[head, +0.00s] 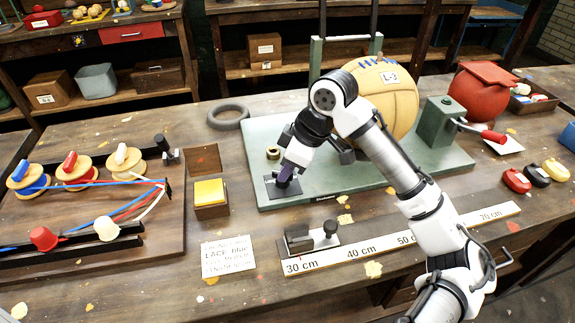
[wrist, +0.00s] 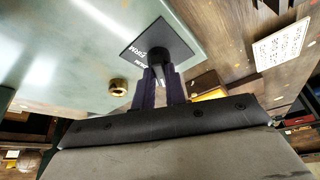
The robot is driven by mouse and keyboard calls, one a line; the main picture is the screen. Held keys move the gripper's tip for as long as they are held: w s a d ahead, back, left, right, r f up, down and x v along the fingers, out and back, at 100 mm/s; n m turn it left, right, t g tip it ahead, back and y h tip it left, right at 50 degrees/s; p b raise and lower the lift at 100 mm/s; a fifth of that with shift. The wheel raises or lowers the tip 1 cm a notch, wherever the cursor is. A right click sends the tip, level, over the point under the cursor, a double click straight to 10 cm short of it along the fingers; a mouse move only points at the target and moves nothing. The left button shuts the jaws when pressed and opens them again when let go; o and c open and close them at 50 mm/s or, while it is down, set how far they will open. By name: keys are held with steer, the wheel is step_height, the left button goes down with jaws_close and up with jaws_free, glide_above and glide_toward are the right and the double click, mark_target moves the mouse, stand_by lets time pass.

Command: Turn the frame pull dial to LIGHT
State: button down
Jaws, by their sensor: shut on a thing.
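The frame pull dial is a small black knob (wrist: 159,57) on a square black plate (wrist: 161,28). The plate (head: 271,190) lies at the front left corner of the green frame base (head: 345,187). My gripper (head: 287,173) comes down onto the knob from above, its dark purple fingers shut on it. The fingers (wrist: 162,84) also show in the wrist view, closed on the knob's near side. White lettering sits on the plate's left edge; one word seems to read FIRM. The fingers hide much of the knob, and I cannot tell which mark it points to.
A brass ring (wrist: 118,87) sits on the base near the plate. A tan ball (head: 388,105) stands on the frame behind my arm. A yellow-topped block (head: 209,192) is left of the base. A ruler (head: 345,250) with a black slider (head: 311,239) lies in front.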

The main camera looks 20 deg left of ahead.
stand_by(0.3)
steer(key=c, duration=1.4)
jaws_free()
steer(key=shift+c, duration=0.2)
steer(key=v, duration=1.3)
steer(key=shift+d+r+b, duration=0.15)
steer(key=shift+r+b, duration=0.25)
